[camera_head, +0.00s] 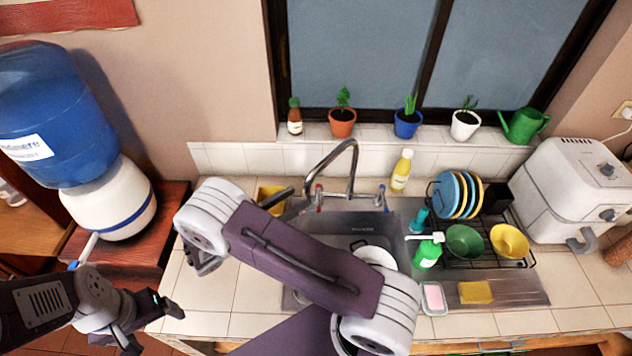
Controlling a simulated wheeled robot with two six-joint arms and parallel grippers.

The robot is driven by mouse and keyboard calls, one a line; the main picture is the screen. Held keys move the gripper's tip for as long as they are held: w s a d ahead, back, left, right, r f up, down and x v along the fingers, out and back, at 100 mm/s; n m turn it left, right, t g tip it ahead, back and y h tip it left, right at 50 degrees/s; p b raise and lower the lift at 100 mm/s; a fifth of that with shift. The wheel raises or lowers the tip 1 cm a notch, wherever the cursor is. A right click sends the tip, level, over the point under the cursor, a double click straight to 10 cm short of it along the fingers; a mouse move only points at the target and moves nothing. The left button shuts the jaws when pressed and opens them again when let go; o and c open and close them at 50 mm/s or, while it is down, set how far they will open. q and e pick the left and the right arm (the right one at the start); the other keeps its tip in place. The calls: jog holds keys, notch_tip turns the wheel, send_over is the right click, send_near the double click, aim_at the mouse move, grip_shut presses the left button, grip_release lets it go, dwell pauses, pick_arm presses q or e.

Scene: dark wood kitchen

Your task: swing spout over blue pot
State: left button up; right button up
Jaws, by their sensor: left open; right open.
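The chrome faucet stands at the back of the sink, and its arched spout (327,160) curves to the left, with its end low near the left tap handle. The blue pot (407,125) with a small green plant stands on the windowsill, behind and to the right of the spout. My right gripper (205,263) is open at the left of the sink, apart from the spout and partly hidden by its own wrist. My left gripper (153,328) is open and empty at the lower left, beside the counter's edge.
My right arm covers part of the sink (330,222). A yellow bottle (401,171) stands right of the faucet, below the blue pot. Orange (342,123) and white (465,125) pots flank the blue one. A dish rack (470,238) stands further right. A yellow container (270,196) is left of the faucet.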

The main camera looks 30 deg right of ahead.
jog(key=w+d+p, duration=0.1)
jog(key=d+p, duration=0.2)
jog(key=d, duration=0.4)
jog(key=shift+d, duration=0.2)
pick_arm(q)
jog(key=r, duration=0.2)
jog(key=d+r, duration=0.1)
jog(key=r, duration=0.1)
jog(key=shift+w, duration=0.1)
pick_arm(e)
jog(key=shift+w+d, duration=0.1)
jog(key=shift+d, duration=0.1)
grip_shut()
dwell(0.3)
